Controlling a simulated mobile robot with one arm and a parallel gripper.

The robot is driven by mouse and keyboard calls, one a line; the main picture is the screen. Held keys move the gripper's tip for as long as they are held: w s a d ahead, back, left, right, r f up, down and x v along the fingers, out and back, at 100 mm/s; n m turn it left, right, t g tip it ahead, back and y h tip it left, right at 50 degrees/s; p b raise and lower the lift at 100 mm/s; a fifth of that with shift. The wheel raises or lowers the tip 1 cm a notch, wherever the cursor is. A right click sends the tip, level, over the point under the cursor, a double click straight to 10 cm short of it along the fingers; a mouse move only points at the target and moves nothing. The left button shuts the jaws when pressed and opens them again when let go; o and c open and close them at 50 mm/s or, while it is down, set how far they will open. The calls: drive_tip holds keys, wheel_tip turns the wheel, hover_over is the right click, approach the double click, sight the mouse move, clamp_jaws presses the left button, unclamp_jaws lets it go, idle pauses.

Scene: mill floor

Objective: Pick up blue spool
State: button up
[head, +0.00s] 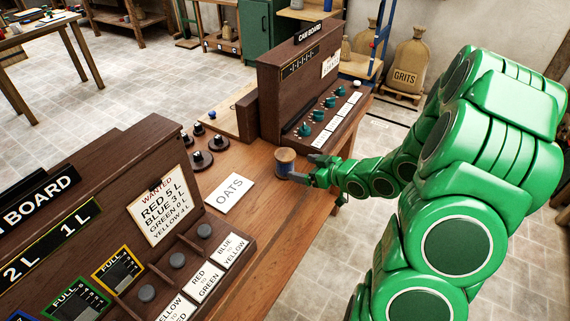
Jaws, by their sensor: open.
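The blue spool (285,168) stands upright on the wooden bench, with a tan top and a blue band around its middle. My gripper (300,177) is at the end of my green arm, reaching in from the right. Its dark fingers are open and sit low at the spool's right side, close to it. Whether the fingers touch the spool, or whether one passes behind it, I cannot tell.
An OATS card (230,194) lies left of the spool. Dark round weights (202,159) sit at the back left. Another board with buttons (150,215) fills the front left.

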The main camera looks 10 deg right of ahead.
sight(292, 163)
drive_tip(key=shift+w+a, duration=0.1)
drive_tip(key=shift+a, duration=0.1)
drive_tip(key=shift+x, duration=1.15)
drive_tip(key=shift+w+a+f, duration=0.15)
drive_tip(key=shift+w+a, duration=0.95)
drive_tip(key=shift+w, duration=0.15)
drive_tip(key=shift+x, duration=1)
drive_tip(key=shift+d, duration=0.1)
drive_tip(key=shift+c, duration=0.3)
drive_tip(key=c, duration=1.1)
drive_tip(key=shift+o, duration=0.2)
